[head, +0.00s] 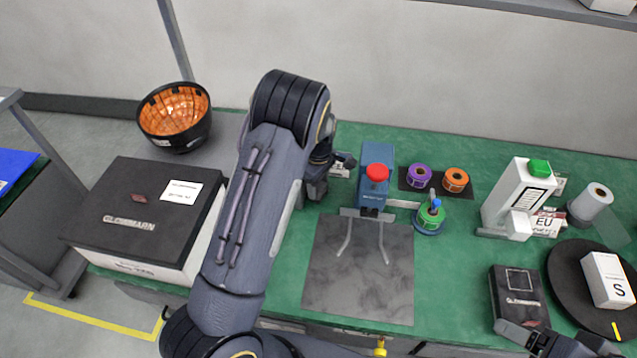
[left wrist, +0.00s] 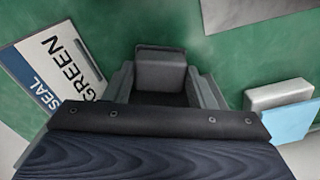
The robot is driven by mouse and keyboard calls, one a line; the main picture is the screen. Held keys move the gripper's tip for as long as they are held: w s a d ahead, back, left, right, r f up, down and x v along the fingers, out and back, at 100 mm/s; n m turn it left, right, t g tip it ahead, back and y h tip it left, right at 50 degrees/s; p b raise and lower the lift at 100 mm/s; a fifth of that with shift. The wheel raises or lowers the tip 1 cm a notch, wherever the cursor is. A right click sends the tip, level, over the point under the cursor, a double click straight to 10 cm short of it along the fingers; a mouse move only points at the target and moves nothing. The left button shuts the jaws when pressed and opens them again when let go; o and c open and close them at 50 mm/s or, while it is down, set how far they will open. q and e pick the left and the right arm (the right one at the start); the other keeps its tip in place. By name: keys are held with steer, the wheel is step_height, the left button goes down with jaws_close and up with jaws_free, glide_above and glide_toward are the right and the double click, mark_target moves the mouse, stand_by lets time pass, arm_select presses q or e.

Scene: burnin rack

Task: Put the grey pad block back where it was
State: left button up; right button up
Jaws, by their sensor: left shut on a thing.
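The grey pad block (left wrist: 160,72) is a dark grey, rounded block between the two fingers of my left gripper (left wrist: 165,88) in the left wrist view. The gripper is shut on it, above the green bench top. In the head view my left gripper (head: 318,182) is just left of the blue press (head: 374,182) with its red button; the block cannot be made out there, behind my arm and gripper. My right gripper (head: 535,338) shows partly at the bottom right, near a black box; its jaws are unclear.
A green seal card (left wrist: 55,65) lies left of the left gripper in the wrist view. A dark grey mat (head: 358,275) lies before the press. Label rolls (head: 437,180), a white dispenser (head: 517,198) and a black turntable (head: 570,290) stand right; a large black-lidded box (head: 145,215) stands left.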

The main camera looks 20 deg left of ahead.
arm_select(q)
steer(key=o, duration=1)
steer(key=shift+f, duration=0.1)
